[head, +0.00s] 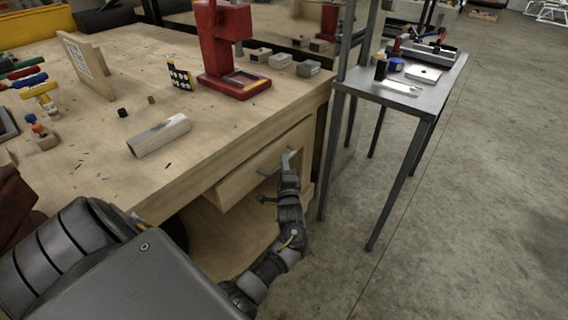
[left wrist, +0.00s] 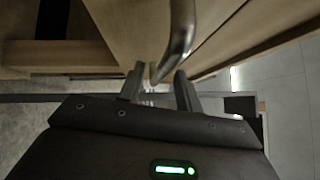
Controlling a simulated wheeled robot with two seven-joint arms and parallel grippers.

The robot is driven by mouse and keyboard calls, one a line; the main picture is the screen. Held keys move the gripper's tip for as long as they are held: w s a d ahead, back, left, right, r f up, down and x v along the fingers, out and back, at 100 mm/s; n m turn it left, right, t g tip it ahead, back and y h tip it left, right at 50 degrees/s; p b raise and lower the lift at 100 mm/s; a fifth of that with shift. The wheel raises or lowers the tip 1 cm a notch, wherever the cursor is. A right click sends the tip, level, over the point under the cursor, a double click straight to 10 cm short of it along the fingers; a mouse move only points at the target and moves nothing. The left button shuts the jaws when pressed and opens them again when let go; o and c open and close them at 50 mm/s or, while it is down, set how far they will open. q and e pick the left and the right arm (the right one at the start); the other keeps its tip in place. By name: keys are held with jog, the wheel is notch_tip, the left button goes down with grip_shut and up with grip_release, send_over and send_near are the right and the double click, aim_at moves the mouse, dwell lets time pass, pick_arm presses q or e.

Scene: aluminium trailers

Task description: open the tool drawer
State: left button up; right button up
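The tool drawer (head: 240,182) is a pale wooden front under the right end of the workbench. It looks shut or nearly so. Its curved metal handle (head: 268,168) shows left of my left gripper (head: 289,158), which is at the handle's right part. In the left wrist view the handle (left wrist: 181,30) is a shiny bar coming down from the top towards the gap between the two fingers of my left gripper (left wrist: 159,82). The fingers are apart. I cannot tell whether they touch the bar. My right gripper is not in view.
The wooden workbench (head: 100,170) carries a red press (head: 225,50), a metal block (head: 158,135) and small tools. A grey metal side table (head: 430,98) with tools stands to the right.

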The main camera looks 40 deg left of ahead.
pick_arm(q)
jog(key=shift+x, duration=1.1)
grip_shut()
jog(key=shift+d, duration=0.1)
